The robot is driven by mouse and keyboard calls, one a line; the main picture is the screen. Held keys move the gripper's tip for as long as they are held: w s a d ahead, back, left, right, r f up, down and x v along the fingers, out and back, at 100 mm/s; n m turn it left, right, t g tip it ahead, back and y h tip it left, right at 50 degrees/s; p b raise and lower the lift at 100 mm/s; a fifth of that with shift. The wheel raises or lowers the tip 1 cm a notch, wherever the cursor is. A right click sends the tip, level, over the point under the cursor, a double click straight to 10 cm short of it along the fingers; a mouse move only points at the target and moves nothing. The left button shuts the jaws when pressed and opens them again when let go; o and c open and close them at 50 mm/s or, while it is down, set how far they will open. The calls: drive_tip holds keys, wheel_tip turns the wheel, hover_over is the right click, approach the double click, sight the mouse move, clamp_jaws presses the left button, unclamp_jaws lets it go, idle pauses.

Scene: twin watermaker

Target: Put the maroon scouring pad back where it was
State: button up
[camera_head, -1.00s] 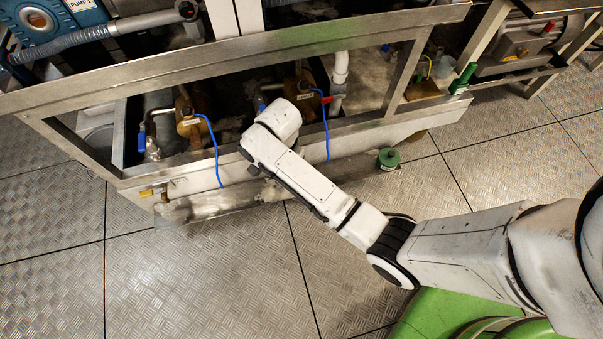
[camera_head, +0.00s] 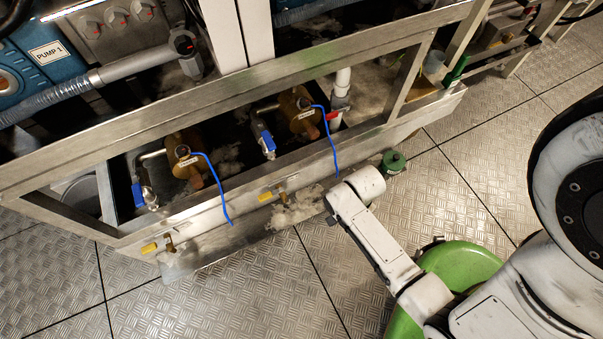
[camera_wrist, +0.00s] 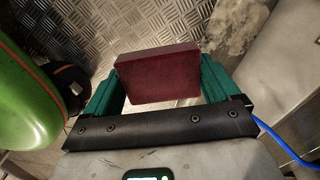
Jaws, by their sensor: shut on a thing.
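The maroon scouring pad (camera_wrist: 158,75) is a thick rectangular block, seen in the wrist view between the two teal fingers of my gripper (camera_wrist: 160,84). The gripper is shut on it, with a finger at each short end. Behind the pad, the wrist view shows patterned metal floor and a stained patch. In the head view my white arm reaches toward the lower front of the metal frame.
The steel frame (camera_head: 262,62) holds brass-coloured units with blue hoses (camera_head: 217,185) and blue-handled valves. Yellow-handled taps (camera_head: 150,247) stick out at its front. The floor (camera_head: 270,285) in front is clear.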

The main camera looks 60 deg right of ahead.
drive_tip(key=w+d+f+b, duration=0.2)
drive_tip(key=w+f+b, duration=0.25)
drive_tip(key=w, duration=0.45)
drive_tip(key=b, duration=0.4)
hover_over(311, 204)
drive_tip(key=f, duration=0.2)
drive_tip(key=s+f, duration=0.1)
drive_tip(key=f, duration=0.1)
drive_tip(key=shift+a+f, duration=0.15)
drive_tip(key=shift+f, duration=0.15)
drive_tip(key=shift+w+f, duration=0.1)
drive_tip(key=shift+w, duration=0.1)
drive_tip(key=shift+w+f+b, duration=0.15)
drive_tip(key=shift+f+b, duration=0.35)
drive_tip(key=shift+f, duration=0.4)
drive_tip(key=shift+w+f+b, duration=0.1)
drive_tip(key=shift+f+b, duration=0.4)
drive_tip(key=shift+f, duration=0.4)
drive_tip(key=shift+f, duration=0.15)
drive_tip(key=o, duration=0.7)
drive_tip(key=shift+o, duration=0.2)
